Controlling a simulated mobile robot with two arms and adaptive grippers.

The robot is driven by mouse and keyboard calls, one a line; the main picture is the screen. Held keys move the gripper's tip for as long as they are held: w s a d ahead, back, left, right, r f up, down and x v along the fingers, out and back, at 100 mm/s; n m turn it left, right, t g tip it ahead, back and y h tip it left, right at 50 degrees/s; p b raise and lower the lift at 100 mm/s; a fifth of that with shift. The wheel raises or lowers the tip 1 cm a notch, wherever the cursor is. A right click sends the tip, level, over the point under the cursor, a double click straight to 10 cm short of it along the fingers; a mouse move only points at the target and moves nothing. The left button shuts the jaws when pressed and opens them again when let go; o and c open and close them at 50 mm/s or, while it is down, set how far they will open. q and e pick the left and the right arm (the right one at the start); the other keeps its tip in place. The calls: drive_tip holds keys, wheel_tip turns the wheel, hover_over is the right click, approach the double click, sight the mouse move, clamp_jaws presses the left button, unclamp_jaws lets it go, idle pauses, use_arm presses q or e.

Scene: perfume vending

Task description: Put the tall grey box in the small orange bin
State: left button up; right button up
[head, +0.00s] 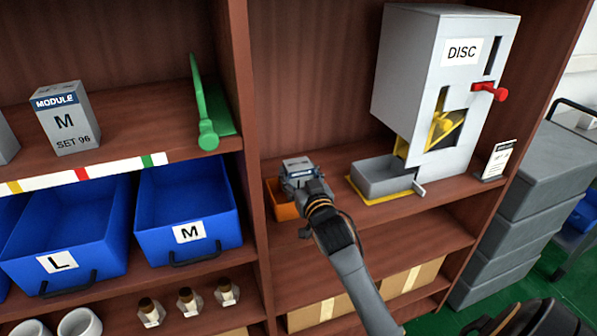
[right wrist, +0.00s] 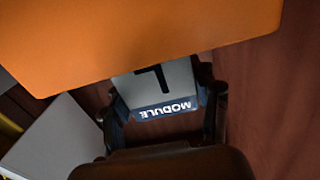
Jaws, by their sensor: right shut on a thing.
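My right gripper (head: 312,186) is shut on a grey module box (head: 297,165) with a blue label band, at the small orange bin (head: 283,208). In the right wrist view the box (right wrist: 157,88) shows a black letter L and the word MODULE upside down between the fingers (right wrist: 165,105). The orange bin (right wrist: 150,35) fills the top of that view and hides the box's far end. I cannot tell how deep the box sits in the bin. The left gripper is not in view.
A grey DISC dispenser (head: 440,90) with a grey tray (head: 385,178) stands right of the bin. A shelf divider (head: 245,110) is close on the left. Beyond it are another module box (head: 68,120), a green stand (head: 208,110) and blue bins (head: 190,205).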

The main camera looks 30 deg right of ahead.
drive_tip(key=shift+f, duration=0.3)
drive_tip(key=o, duration=1.3)
drive_tip(key=shift+f, duration=0.15)
drive_tip(key=shift+s+r, duration=0.1)
drive_tip(key=shift+r, duration=0.6)
drive_tip(key=v, duration=1.2)
drive_tip(key=shift+b, duration=0.35)
